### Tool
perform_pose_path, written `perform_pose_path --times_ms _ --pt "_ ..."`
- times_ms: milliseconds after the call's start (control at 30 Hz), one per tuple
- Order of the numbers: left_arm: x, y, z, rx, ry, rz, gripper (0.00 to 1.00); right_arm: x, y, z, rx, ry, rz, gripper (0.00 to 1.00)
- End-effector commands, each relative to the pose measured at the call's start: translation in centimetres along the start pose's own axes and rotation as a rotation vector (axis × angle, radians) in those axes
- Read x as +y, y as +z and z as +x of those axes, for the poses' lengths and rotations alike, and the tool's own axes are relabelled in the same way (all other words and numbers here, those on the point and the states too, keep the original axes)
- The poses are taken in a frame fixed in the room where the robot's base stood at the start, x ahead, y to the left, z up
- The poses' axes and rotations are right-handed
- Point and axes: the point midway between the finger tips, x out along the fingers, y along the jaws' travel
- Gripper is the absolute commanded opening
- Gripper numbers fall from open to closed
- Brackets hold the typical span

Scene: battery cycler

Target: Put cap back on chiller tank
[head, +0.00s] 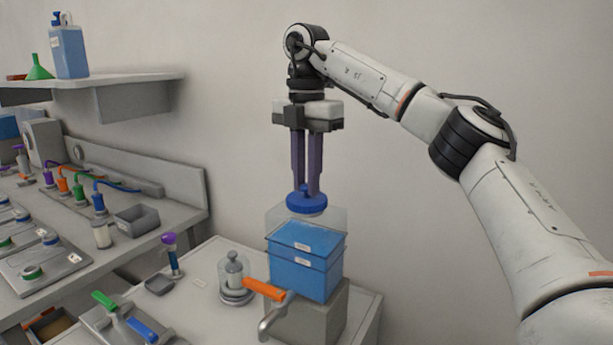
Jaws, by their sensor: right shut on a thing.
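My right gripper (307,190) points straight down and is shut on a round blue cap (306,205). The cap is at the top of the chiller tank, a clear-walled box (335,222) with blue liquid (305,262) inside, standing on a grey base. The cap overlaps the tank's top in the picture; I cannot tell whether it touches the opening, which is hidden under it. An orange-handled tap (264,290) sticks out at the tank's front left. My left gripper is not in view.
A glass jar with a grey weight (234,275) stands just left of the tank. A shelf (110,82) holds a blue bottle (68,50) and green funnel (39,68).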

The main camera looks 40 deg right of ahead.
Motion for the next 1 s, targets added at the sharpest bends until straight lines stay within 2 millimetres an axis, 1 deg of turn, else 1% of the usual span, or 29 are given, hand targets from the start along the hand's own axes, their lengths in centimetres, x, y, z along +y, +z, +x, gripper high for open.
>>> perform_pose_path --times_ms 467,500,567,600,800,833,900,933,1000 --pt "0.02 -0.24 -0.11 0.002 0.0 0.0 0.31 0.0 0.0 0.07 0.0 0.0 0.0 0.0" --pt "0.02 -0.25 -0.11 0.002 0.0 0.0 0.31 0.0 0.0 0.07 0.0 0.0 0.0 0.23" --pt "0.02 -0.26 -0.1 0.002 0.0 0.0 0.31 0.0 0.0 0.07 0.0 0.0 0.0 0.33" --pt "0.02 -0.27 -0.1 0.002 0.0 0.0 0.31 0.0 0.0 0.07 0.0 0.0 0.0 0.4" --pt "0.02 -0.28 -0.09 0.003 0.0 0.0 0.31 0.0 0.0 0.08 0.0 0.0 0.0 0.4" --pt "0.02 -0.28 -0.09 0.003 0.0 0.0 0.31 0.0 0.0 0.08 0.0 0.0 0.0 0.43" --pt "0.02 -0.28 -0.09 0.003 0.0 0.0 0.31 0.0 0.0 0.08 0.0 0.0 0.0 0.55" --pt "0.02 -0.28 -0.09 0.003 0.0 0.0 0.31 0.0 0.0 0.08 0.0 0.0 0.0 0.59" --pt "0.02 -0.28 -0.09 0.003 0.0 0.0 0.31 0.0 0.0 0.08 0.0 0.0 0.0 0.59"
